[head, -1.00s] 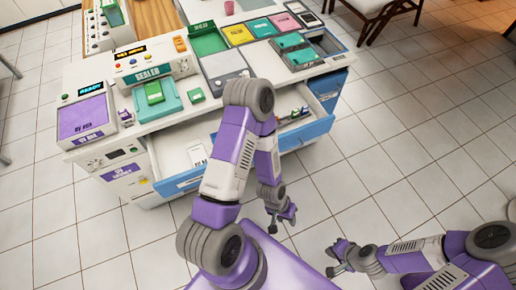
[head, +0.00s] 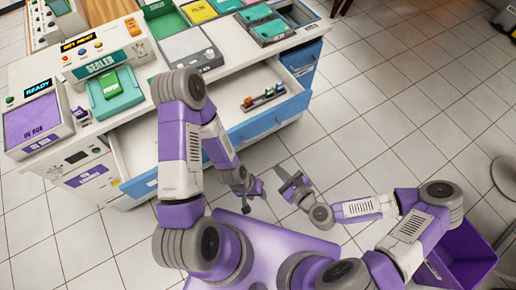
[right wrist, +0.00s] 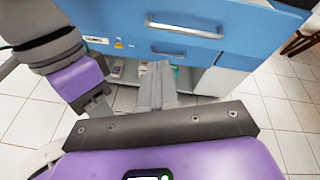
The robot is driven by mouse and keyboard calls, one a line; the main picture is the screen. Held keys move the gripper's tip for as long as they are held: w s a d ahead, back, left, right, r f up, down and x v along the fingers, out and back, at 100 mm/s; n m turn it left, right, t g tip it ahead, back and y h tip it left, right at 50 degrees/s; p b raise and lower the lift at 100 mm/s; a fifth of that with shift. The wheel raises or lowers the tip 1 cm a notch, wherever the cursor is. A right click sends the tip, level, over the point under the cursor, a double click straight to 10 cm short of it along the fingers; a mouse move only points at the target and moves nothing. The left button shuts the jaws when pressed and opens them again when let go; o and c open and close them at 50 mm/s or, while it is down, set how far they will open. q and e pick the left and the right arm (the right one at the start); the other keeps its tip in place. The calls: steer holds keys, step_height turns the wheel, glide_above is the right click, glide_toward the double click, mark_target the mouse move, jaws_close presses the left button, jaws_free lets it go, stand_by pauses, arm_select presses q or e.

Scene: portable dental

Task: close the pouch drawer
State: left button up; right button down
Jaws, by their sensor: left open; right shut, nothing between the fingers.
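The left drawer (head: 133,146) is partly hidden behind my left arm. I cannot tell which one is the pouch drawer. The right drawer (head: 292,103) has a blue front and holds small coloured items (head: 263,97). My left gripper (head: 252,193) is open and empty, in front of the drawers. My right gripper (head: 287,180) is shut and empty, just right of it and apart from the drawer fronts. In the right wrist view its fingers (right wrist: 157,85) point toward blue fronts with a silver handle (right wrist: 185,27).
The cabinet top carries a sealer (head: 105,65), a UV box (head: 35,122), a grey scale-like plate (head: 190,47) and coloured trays. What looks like a purple bin (head: 465,252) stands at the lower right. Tiled floor (head: 390,120) is free right of the cabinet.

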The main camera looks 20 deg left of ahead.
steer(key=m+t+b, duration=0.1)
steer(key=m, duration=0.3)
steer(key=b, duration=0.8)
glide_toward(254, 140)
steer(key=x, duration=0.7)
arm_select(q)
step_height(254, 140, down, 10)
steer(key=shift+d, duration=0.2)
arm_select(e)
steer(key=shift+s+d+f, duration=0.1)
steer(key=shift+f, duration=0.05)
arm_select(q)
steer(key=shift+w, duration=0.1)
